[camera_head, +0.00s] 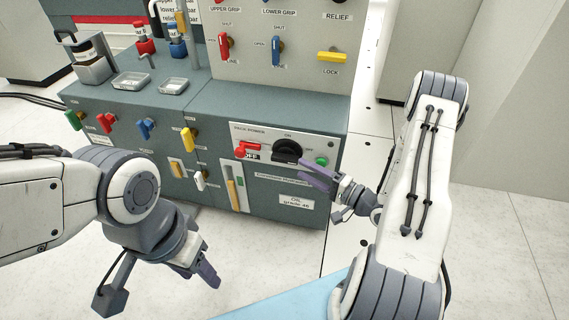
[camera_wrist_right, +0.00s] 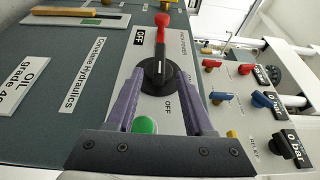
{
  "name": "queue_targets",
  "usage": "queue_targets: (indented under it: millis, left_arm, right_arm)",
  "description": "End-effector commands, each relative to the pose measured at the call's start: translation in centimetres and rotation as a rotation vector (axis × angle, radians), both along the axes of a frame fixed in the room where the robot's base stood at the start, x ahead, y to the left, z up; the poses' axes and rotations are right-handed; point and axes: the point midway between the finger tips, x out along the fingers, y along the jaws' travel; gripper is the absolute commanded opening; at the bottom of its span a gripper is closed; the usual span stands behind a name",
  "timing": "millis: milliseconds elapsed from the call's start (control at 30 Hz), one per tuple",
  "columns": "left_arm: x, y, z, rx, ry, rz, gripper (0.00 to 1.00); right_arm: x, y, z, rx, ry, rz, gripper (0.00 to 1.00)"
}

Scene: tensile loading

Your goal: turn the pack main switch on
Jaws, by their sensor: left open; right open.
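The pack main switch is a black rotary knob (camera_head: 287,150) with a red-tipped lever (camera_head: 247,149) on the pale PACK POWER panel. The lever points left, beside the black OFF plate (camera_head: 251,157); ON is printed above the knob. In the right wrist view the knob (camera_wrist_right: 158,76) lies ahead, its red tip (camera_wrist_right: 162,21) pointing up. My right gripper (camera_head: 304,170) is open, its purple fingertips close to the knob's right side. In the wrist view its fingers (camera_wrist_right: 154,78) lie either side of the knob's near edge; contact is unclear. My left gripper (camera_head: 211,281) is open and empty, low in front of the cabinet.
A green button (camera_wrist_right: 145,125) sits between my right fingers in the wrist view, right of the knob in the head view (camera_head: 322,161). Several coloured valve handles line the cabinet (camera_head: 270,210). A gauge panel (camera_head: 300,75) stands above. The floor right of the cabinet is clear.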

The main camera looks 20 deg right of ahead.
Motion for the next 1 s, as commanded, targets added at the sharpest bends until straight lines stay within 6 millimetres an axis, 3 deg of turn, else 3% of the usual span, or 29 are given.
queue_targets:
  millis: [200, 400, 800, 833, 933, 967, 1000]
  left_arm:
    - [0.0, 0.0, -1.9, 0.0, 0.0, 0.0, 0.5]
    - [0.0, 0.0, -2.7, 0.0, 0.0, 0.0, 0.5]
    - [0.0, 0.0, -2.8, 0.0, 0.0, 0.0, 0.5]
    - [0.0, 0.0, -2.8, 0.0, 0.0, 0.0, 0.5]
    - [0.0, 0.0, -2.8, 0.0, 0.0, 0.0, 0.5]
    - [0.0, 0.0, -2.8, 0.0, 0.0, 0.0, 0.5]
    - [0.0, 0.0, -2.8, 0.0, 0.0, 0.0, 0.5]
  right_arm:
    - [3.6, 2.5, -0.3, -0.004, -0.003, 0.007, 0.53]
    - [5.8, 3.9, -0.2, -0.004, -0.001, 0.003, 0.53]
    - [6.6, 4.3, 0.0, -0.003, 0.001, 0.0, 0.53]
    - [6.6, 4.3, 0.0, -0.003, 0.001, 0.0, 0.45]
    - [6.6, 4.3, 0.0, -0.003, 0.001, -0.001, 0.07]
    - [6.6, 4.3, 0.0, -0.003, 0.001, -0.001, 0.0]
    - [6.6, 4.3, 0.0, -0.003, 0.001, -0.001, 0.0]
